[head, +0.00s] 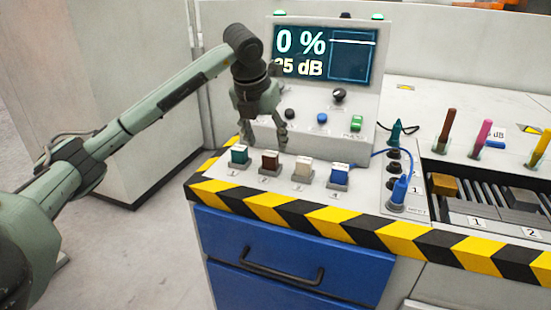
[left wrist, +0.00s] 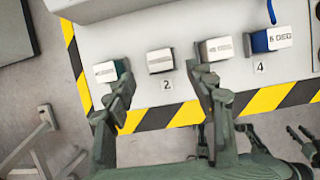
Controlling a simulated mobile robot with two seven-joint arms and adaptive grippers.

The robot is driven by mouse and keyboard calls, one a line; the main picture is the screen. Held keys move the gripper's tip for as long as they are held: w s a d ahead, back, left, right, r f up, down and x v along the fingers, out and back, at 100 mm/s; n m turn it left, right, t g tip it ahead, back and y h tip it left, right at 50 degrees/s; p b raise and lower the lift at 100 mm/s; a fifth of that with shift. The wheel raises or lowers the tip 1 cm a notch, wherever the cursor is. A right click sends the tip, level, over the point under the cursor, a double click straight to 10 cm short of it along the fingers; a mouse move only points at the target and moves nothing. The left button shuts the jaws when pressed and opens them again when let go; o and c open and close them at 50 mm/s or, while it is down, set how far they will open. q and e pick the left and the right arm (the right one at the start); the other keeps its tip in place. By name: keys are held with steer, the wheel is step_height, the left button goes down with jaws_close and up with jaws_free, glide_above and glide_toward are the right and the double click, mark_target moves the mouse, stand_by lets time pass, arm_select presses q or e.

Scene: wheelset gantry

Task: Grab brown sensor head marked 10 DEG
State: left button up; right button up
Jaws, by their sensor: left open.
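The brown sensor head (head: 269,162) sits second from the left in a row on the console, with a pale label on top too small to read. In the left wrist view the brown sensor head (left wrist: 160,66) stands behind the tag 2. My left gripper (head: 264,143) is open and empty, just above and around the brown head's place. In the left wrist view its fingertips (left wrist: 165,74) lie to either side of the brown head, apart from it. Dark finger-like parts at the lower right of that view may be my right gripper; their state is unclear.
A teal head (head: 239,156) stands left of the brown one; a cream head (head: 303,171) and a blue head (head: 338,177) stand right. Behind rises a panel with a screen (head: 325,54) and knobs. A blue cable plug (head: 398,192) and coloured sticks stand further right.

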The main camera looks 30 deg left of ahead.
mark_target(270, 153)
arm_select(q)
steer(key=shift+w+f, duration=0.15)
steer(key=shift+f, duration=0.35)
steer(key=x, duration=0.4)
steer(key=shift+w+a+f+p, duration=0.1)
steer(key=shift+w+f+p, duration=0.05)
steer(key=shift+w+p, duration=0.2)
steer(key=shift+w+f, duration=0.1)
steer(key=shift+f, duration=0.05)
steer(key=c, duration=0.8)
jaws_close()
arm_select(e)
steer(key=shift+s+a+f, duration=0.1)
steer(key=shift+s+f, duration=0.15)
steer(key=shift+f, duration=0.55)
